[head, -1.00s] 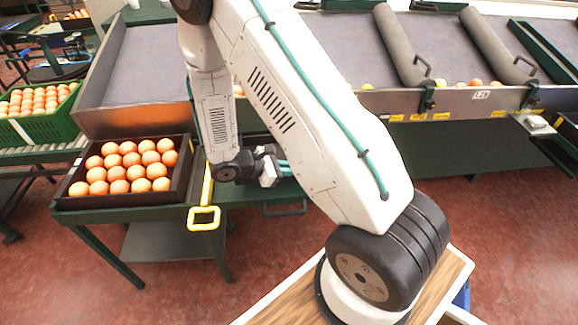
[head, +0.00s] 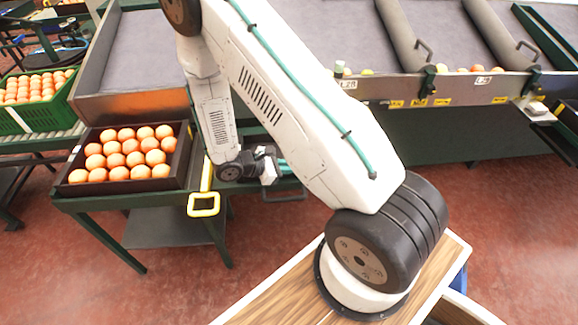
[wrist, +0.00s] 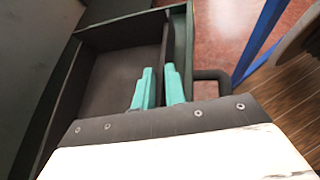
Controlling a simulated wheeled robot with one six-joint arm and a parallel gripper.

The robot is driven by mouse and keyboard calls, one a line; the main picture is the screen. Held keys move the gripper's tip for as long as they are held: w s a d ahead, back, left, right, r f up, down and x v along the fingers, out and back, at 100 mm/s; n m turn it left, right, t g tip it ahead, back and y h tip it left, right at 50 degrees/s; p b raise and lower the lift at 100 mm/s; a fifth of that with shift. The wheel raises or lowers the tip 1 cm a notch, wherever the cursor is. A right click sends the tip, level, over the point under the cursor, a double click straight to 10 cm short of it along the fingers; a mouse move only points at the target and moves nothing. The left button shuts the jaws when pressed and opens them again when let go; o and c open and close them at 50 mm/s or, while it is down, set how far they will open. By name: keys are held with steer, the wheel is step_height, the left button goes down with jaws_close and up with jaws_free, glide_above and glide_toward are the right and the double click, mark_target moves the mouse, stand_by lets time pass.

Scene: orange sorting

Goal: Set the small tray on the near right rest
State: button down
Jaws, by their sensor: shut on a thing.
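The small tray (wrist: 112,78) is a dark, empty shallow box in the wrist view. My gripper (wrist: 160,88) has its two teal fingers on either side of the tray's right wall and is shut on that wall. In the head view my gripper (head: 272,168) is low beside the green stand, partly behind my forearm. Which spot is the near right rest is not clear.
A dark box of oranges (head: 78,188) sits on the green stand, left of my gripper. A black handle (wrist: 214,80) and a blue post (wrist: 262,38) lie right of the tray. Open red floor (head: 500,230) is at right.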

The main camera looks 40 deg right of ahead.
steer(key=shift+f, duration=0.15)
steer(key=c, duration=1.4)
jaws_free()
steer(key=shift+o, duration=0.2)
steer(key=shift+v, duration=3.9)
